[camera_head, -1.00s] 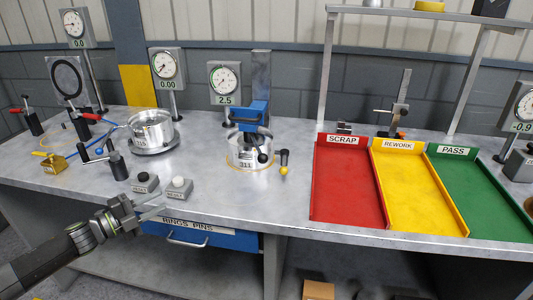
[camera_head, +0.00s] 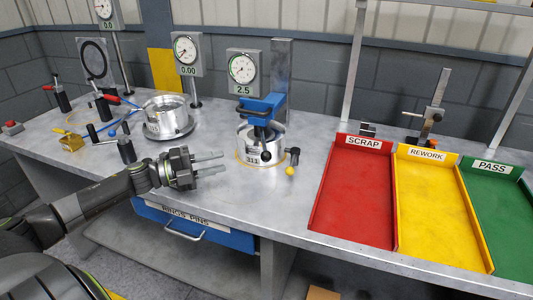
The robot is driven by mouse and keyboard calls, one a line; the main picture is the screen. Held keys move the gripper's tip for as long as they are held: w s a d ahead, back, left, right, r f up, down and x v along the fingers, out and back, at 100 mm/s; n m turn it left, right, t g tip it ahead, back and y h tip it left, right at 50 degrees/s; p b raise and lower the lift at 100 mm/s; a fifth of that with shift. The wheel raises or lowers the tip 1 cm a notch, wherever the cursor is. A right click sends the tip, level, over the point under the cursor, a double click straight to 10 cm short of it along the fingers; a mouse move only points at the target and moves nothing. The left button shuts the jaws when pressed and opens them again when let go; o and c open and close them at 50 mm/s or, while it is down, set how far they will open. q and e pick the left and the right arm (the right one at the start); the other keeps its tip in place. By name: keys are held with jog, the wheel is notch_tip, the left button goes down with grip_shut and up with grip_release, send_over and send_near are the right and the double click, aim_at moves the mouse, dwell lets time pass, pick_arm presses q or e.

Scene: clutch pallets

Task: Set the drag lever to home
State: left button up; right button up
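A small black lever with a yellow ball end (camera_head: 290,170) stands right of the silver drum marked 311 (camera_head: 252,160). Above the drum is a blue press head (camera_head: 259,107) with a black ball-ended handle (camera_head: 266,156). No part is labelled as the drag lever, so I cannot tell which one it is. My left gripper (camera_head: 212,163) is over the bench, left of the drum. Its two grey fingers point right, apart, with nothing between them. A gap separates it from the drum and the levers. My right gripper is out of view.
A second silver drum (camera_head: 166,115) and several red- and black-handled clamps stand at left. Dial gauges stand behind, one reading 2.5 (camera_head: 243,70). Red scrap (camera_head: 352,200), yellow rework (camera_head: 440,215) and green pass (camera_head: 505,215) trays lie at right. A blue drawer (camera_head: 215,230) is below.

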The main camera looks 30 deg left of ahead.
aim_at(265, 150)
pick_arm(q)
jog(key=p+x, duration=0.2)
jog(key=x, duration=1.2)
jog(key=shift+w+p, duration=0.15)
jog(key=shift+p, duration=0.2)
jog(key=shift+d, duration=0.1)
jog(key=shift+c, duration=0.3)
jog(key=shift+f, duration=0.1)
grip_shut()
jog(key=shift+w+f, duration=0.1)
jog(key=shift+f, duration=0.05)
